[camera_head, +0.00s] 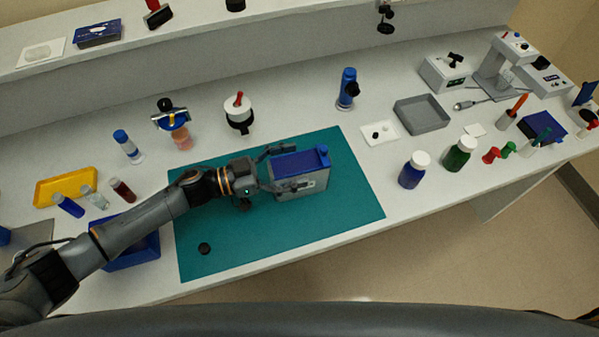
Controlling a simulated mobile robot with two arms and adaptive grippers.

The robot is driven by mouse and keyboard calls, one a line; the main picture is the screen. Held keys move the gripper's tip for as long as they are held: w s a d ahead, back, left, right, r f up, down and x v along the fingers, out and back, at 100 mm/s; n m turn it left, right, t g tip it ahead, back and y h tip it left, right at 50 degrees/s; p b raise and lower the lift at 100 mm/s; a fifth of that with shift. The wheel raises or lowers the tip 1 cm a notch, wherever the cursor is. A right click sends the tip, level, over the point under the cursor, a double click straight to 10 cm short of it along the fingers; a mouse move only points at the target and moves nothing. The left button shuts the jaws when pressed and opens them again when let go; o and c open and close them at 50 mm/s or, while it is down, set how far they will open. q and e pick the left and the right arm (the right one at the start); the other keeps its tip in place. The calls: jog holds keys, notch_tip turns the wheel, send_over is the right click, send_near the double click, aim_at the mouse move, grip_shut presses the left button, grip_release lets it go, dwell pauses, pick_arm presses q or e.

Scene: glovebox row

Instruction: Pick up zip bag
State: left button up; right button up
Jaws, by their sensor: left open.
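I cannot pick out a zip bag for certain. A flat white square with small dark items on it (380,132) lies on the bench right of the green mat. Another flat white piece with a pale lump (39,52) lies on the back shelf at the far left. My left gripper (303,168) is open over the green mat. Its fingers lie along two sides of a grey box with a blue top (302,163); I cannot tell whether they touch it. My right gripper is out of view.
A blue bottle (413,170) and a green bottle (460,153) stand to the right, near a grey tray (422,114). A yellow tray (66,187) and several vials are at left.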

pick_arm(q)
jog(key=shift+x, duration=0.9)
jog(key=shift+c, duration=0.4)
jog(key=c, duration=1.2)
jog(key=shift+c, duration=0.9)
jog(key=shift+r, duration=0.1)
